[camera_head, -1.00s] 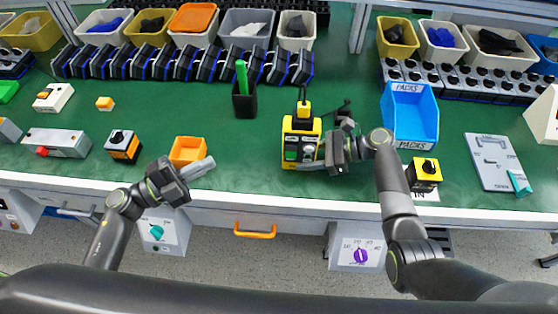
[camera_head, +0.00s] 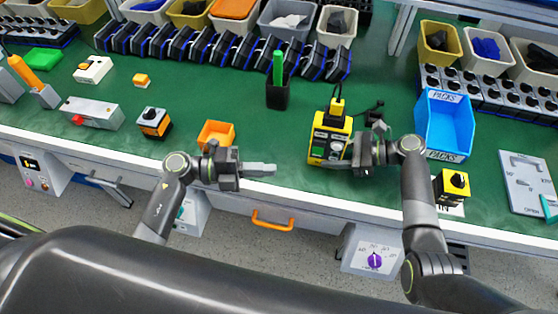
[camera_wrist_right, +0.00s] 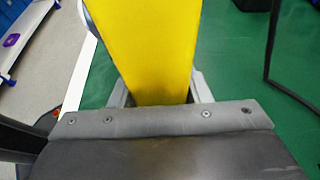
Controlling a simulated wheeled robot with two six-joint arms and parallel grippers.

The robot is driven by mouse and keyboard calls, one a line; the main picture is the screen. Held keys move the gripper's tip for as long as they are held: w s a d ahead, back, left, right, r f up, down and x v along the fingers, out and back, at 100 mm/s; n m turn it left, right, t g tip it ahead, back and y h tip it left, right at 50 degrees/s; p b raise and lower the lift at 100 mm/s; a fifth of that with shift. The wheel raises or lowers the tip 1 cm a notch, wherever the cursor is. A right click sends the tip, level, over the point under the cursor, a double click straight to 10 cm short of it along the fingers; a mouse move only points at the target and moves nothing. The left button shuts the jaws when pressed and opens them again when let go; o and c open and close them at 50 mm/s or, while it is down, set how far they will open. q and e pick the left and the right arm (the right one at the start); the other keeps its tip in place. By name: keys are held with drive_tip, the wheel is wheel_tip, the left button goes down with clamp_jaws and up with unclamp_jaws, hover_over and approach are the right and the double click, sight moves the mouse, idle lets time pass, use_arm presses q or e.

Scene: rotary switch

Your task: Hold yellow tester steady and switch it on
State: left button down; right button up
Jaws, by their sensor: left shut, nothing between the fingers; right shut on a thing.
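The yellow tester (camera_head: 333,126) stands upright near the front edge of the green bench, with a dark front panel, a green patch and a yellow-and-black piece on top. My right gripper (camera_head: 350,159) is shut on its lower right side. In the right wrist view the tester's yellow side (camera_wrist_right: 155,45) fills the space between the fingers (camera_wrist_right: 160,93). My left gripper (camera_head: 272,169) is shut and empty, pointing right toward the tester, with a gap between them. The small details of the tester's panel are too small to read.
An orange bin (camera_head: 216,134) sits just behind my left gripper. A black cup with a green marker (camera_head: 278,92) stands behind and left of the tester. A blue bin (camera_head: 445,125) and a yellow switch box (camera_head: 452,187) are to the right.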

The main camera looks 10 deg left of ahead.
use_arm(q)
drive_tip(key=x, duration=0.9)
drive_tip(key=shift+d+r, duration=0.15)
drive_tip(key=shift+d, duration=0.05)
drive_tip(key=w, duration=0.2)
drive_tip(key=shift+w+a+f, duration=0.15)
drive_tip(key=shift+w+f, duration=0.05)
drive_tip(key=shift+w, duration=0.05)
use_arm(e)
drive_tip(key=shift+d, duration=0.1)
use_arm(q)
drive_tip(key=shift+w+a+f, duration=0.1)
drive_tip(key=shift+w+f, duration=0.05)
drive_tip(key=shift+w, duration=0.6)
drive_tip(key=shift+w+f+m, duration=0.15)
drive_tip(key=shift+w+m, duration=0.2)
drive_tip(key=shift+m, duration=0.05)
drive_tip(key=shift+a, duration=0.1)
drive_tip(key=v, duration=1.2)
drive_tip(key=shift+f, duration=0.15)
use_arm(e)
drive_tip(key=shift+f, duration=0.1)
